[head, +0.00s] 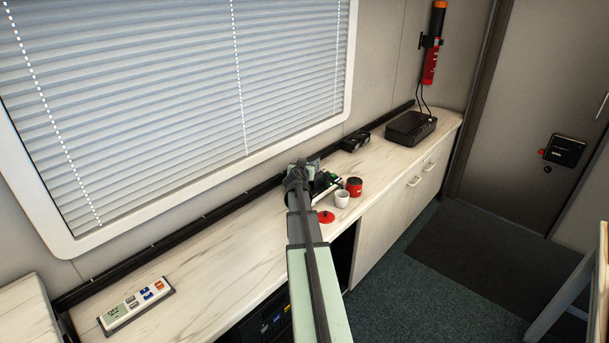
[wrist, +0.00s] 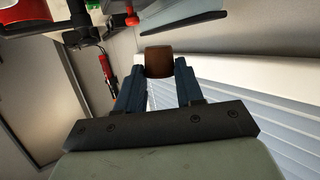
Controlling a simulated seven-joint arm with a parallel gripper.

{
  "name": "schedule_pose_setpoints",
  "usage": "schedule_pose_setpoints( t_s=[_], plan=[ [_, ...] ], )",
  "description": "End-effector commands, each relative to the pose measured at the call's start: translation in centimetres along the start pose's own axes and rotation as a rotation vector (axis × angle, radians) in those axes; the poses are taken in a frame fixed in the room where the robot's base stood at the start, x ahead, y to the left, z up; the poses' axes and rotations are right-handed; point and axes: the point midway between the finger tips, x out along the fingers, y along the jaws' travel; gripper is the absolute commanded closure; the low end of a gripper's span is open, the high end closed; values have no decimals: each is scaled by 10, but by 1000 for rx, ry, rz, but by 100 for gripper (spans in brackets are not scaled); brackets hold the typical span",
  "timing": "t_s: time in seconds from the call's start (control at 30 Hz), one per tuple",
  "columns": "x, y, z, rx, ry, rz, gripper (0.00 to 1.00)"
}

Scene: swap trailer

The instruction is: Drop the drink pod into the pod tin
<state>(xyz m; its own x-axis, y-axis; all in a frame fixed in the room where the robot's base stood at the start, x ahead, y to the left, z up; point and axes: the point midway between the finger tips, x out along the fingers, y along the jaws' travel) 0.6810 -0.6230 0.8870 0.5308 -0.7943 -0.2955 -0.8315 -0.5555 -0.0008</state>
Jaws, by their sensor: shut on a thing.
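My gripper (wrist: 159,76) is shut on a small brown drink pod (wrist: 159,61), held between its two fingertips in the wrist view. In the head view my gripper (head: 299,174) is over the back part of the counter, and the pod cannot be made out there. The red pod tin (head: 354,187) stands on the counter to the right of my gripper, apart from it. Its top looks dark; its inside is too small to see. A flat red lid (head: 326,217) lies on the counter, nearer the front edge.
A white cup (head: 341,200) stands right beside the tin. Dark and green items behind my gripper are partly hidden by my arm. A black box (head: 410,127) sits farther right. A power strip (head: 136,306) lies at the left on the otherwise clear counter (head: 215,260). Blinds (head: 170,100) hang behind.

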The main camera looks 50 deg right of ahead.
Motion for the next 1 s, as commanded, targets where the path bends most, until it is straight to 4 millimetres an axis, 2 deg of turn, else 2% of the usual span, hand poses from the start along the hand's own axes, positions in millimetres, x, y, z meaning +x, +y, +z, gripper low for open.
schedule_pose_setpoints(
  t_s=[0.13,0.47,0.57,0.67,0.77,1.0],
  plan=[
    [-2,0,-7,0,0,0,91],
    [-2,0,-7,0,0,1,91],
    [-1,6,-8,1,0,7,91],
    [2,22,-9,7,0,24,91],
    [6,50,-12,16,0,56,91],
    [20,137,-25,46,0,150,91]
  ],
)
